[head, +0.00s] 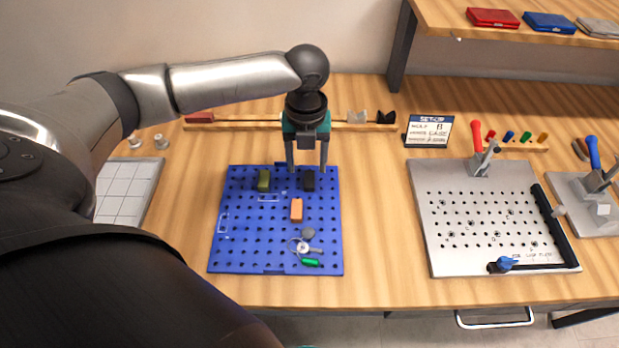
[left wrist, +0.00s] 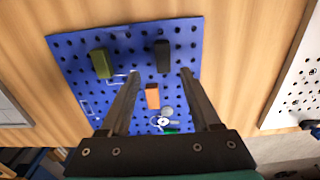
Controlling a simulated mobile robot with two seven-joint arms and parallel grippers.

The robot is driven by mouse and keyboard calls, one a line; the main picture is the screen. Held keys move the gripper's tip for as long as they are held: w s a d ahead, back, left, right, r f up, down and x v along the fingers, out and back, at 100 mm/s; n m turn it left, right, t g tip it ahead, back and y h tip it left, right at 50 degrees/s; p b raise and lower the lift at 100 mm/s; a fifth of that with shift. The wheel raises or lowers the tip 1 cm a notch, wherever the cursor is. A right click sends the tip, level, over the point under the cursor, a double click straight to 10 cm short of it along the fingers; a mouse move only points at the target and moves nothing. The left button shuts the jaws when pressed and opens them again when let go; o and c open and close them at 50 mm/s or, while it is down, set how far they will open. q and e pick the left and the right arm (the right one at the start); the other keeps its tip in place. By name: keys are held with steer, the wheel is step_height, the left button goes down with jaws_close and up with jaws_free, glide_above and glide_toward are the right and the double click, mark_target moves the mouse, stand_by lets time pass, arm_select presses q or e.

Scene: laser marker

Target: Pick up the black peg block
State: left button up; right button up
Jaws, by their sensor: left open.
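The black peg block (head: 309,181) stands on the blue pegboard (head: 250,240), near its back right corner. It also shows in the left wrist view (left wrist: 163,57), ahead of the fingers and between their lines. My left gripper (head: 307,170) is open and points down, just above and behind the black block in the head view. Nothing is between its fingers (left wrist: 160,85). Whether a finger touches the block cannot be told. My right gripper is not in view.
An olive block (head: 264,180) stands left of the black one, and an orange block (head: 296,210) stands in front. Keys with a green tag (head: 310,262) lie near the board's front. A grey fixture plate (head: 480,215) is to the right. A wooden rack (head: 350,127) runs behind.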

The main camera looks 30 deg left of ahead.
mark_target(309, 180)
arm_select(q)
steer(key=shift+w+d+f+b, duration=0.1)
steer(key=shift+f+b, duration=0.2)
steer(key=shift+f, duration=1.1)
steer(key=shift+w+d+f+b, duration=0.1)
steer(key=shift+f+b, duration=0.15)
steer(key=shift+f, duration=1.1)
steer(key=shift+c, duration=0.3)
steer(key=shift+r, duration=0.1)
jaws_close()
